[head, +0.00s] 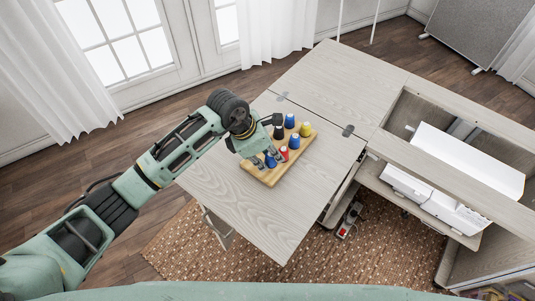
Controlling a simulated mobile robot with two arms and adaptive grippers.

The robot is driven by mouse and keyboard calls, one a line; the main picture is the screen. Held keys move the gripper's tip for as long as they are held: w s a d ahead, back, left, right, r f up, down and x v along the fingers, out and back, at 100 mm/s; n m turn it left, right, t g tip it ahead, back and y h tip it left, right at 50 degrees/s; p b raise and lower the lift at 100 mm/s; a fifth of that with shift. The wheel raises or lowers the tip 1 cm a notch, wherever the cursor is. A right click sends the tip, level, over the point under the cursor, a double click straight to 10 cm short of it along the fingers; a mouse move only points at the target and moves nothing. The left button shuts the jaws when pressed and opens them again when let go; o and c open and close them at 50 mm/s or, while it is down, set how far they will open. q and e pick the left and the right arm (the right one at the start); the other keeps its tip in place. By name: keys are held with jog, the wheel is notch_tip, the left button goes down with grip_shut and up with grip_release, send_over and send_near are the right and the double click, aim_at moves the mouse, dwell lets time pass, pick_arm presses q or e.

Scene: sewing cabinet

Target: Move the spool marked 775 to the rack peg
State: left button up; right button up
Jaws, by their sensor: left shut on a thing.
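The wooden rack (300,152) lies on the pale wooden cabinet top and bears several spools. I see a blue spool (289,121), a yellow spool (305,129), a black spool (278,132), another blue spool (294,141) and a red spool (284,154) on or over it. My left gripper (268,160) points down over the rack's near left part. It is shut on a blue spool (269,160) at the fingertips, close beside the red one. I cannot tell whether this spool still touches the rack. The number markings are too small to read. My right gripper is out of view.
The cabinet top (270,220) is clear around the rack. Hinges (348,130) mark its fold lines. An open well at the right holds a white machine-like thing (470,160). A pedal-like thing (348,220) lies on the floor below. A patterned rug (385,255) lies under the cabinet.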

pick_arm(q)
jog(key=shift+f+b, duration=1.3)
jog(key=shift+f, duration=0.15)
jog(key=o, duration=0.9)
jog(key=shift+r, duration=0.1)
jog(key=v, duration=1.2)
jog(key=shift+s, duration=0.1)
